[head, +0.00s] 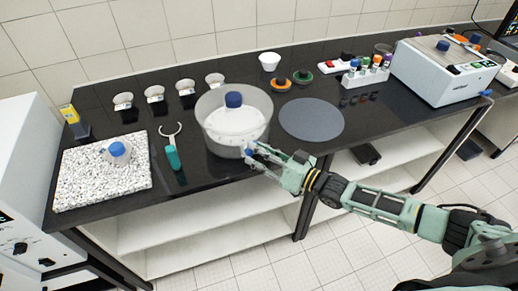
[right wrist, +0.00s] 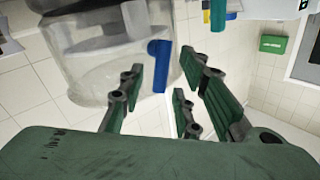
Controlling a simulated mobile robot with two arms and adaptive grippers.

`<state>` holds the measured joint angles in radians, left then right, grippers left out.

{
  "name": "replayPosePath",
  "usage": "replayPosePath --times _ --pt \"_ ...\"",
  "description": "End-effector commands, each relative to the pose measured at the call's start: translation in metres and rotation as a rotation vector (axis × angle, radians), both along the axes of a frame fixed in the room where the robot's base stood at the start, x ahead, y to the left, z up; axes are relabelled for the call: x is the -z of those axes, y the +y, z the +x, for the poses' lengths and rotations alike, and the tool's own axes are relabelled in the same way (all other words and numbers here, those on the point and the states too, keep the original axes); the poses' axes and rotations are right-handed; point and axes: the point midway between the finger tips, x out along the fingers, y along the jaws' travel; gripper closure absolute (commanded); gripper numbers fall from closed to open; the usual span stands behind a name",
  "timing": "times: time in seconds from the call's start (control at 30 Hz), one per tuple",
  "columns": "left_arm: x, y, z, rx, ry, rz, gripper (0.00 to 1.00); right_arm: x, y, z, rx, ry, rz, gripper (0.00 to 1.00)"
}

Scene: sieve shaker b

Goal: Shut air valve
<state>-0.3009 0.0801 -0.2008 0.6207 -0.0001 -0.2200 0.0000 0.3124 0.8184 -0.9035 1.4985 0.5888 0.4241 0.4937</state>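The clear round glass vessel (head: 238,138) with a blue knob (head: 234,99) on its lid stands near the front edge of the dark bench. The air valve (head: 249,152) is a small blue handle low on its front right side. In the right wrist view the blue valve (right wrist: 158,58) looks like a bent lever beside the glass wall (right wrist: 105,70). My right gripper (head: 259,157) is at the valve, its fingers pointing at the vessel. In the right wrist view its fingers (right wrist: 166,85) are spread apart, with the valve just past the fingertips, between them. Contact cannot be told. My left gripper is out of view.
A grey round mat (head: 312,120) lies right of the vessel. A green-handled tool (head: 172,158) and a speckled slab (head: 103,183) with a blue-capped flask (head: 117,151) lie to the left. Small dishes (head: 155,94) stand behind. A white machine (head: 445,75) stands at the right.

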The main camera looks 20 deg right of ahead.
Motion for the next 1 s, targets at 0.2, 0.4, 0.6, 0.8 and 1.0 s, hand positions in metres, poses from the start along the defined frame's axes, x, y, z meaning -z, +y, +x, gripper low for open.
replayPosePath --times 0.2,0.4,0.6,0.8,1.0 --pt "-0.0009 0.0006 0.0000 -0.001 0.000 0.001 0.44 0.0004 0.0027 0.0039 0.001 0.001 -0.001 0.69" --pt "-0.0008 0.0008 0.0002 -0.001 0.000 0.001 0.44 0.0004 0.0025 0.0036 0.000 0.001 -0.001 0.77" --pt "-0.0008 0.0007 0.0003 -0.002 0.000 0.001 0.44 0.0004 0.0023 0.0035 0.001 0.001 -0.001 0.95" --pt "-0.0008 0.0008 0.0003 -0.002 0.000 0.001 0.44 0.0004 0.0018 0.0038 0.002 0.001 -0.002 1.00" --pt "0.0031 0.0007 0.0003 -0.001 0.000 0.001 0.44 0.0025 0.0012 0.0038 0.001 0.001 0.009 1.00"
